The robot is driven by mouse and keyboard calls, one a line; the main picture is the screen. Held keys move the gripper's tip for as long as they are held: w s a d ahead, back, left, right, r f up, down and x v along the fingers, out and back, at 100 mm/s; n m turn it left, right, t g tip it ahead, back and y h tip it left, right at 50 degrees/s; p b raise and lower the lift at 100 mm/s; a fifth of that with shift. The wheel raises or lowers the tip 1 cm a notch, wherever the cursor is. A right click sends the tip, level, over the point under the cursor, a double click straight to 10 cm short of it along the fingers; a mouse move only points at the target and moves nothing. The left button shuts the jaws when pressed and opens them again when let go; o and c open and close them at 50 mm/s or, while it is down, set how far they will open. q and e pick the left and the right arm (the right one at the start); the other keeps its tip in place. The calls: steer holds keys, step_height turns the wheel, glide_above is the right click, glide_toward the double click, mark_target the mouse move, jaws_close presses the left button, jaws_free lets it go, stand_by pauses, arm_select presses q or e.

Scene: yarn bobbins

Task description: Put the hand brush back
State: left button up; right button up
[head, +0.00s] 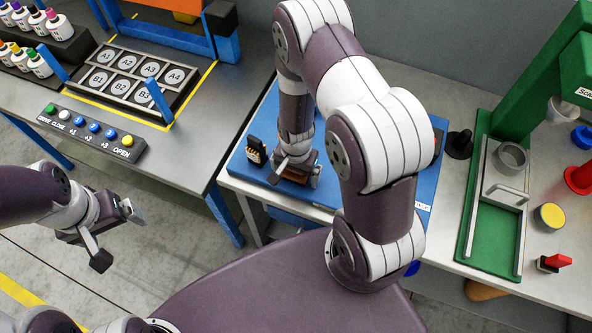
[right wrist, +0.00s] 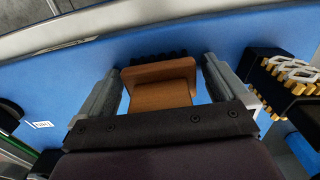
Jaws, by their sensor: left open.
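The hand brush, with a brown wooden body and black bristles, is on the blue mat; its brown part shows below my right gripper in the head view (head: 296,174) and between the fingers in the right wrist view (right wrist: 160,82). My right gripper (head: 296,176) reaches down over it, with its fingers (right wrist: 162,85) on either side of the brush and narrow gaps beside the wood. The gripper looks open around the brush. My left gripper (head: 113,232) is open and empty, above the floor at the left.
The blue mat (head: 245,165) lies on the middle table, with a black holder of brass-coloured pieces (head: 256,150) left of my right gripper. A green stand (head: 500,150) with a tray is at the right. A button panel (head: 92,132) and a rack (head: 132,80) fill the left bench.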

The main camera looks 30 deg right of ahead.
mark_target(294, 176)
steer(key=shift+r, duration=0.25)
step_height(294, 176, up, 11)
steer(key=shift+r+b, duration=0.2)
steer(key=shift+b, duration=0.3)
steer(key=s+a+r+n+t, duration=0.1)
steer(key=s+r+n, duration=0.3)
steer(key=r+n, duration=0.4)
steer(key=shift+s+a+n, duration=0.2)
steer(key=shift+a+n, duration=0.5)
steer(key=shift+n, duration=0.4)
steer(key=shift+f+b, duration=0.65)
steer(key=shift+f, duration=0.05)
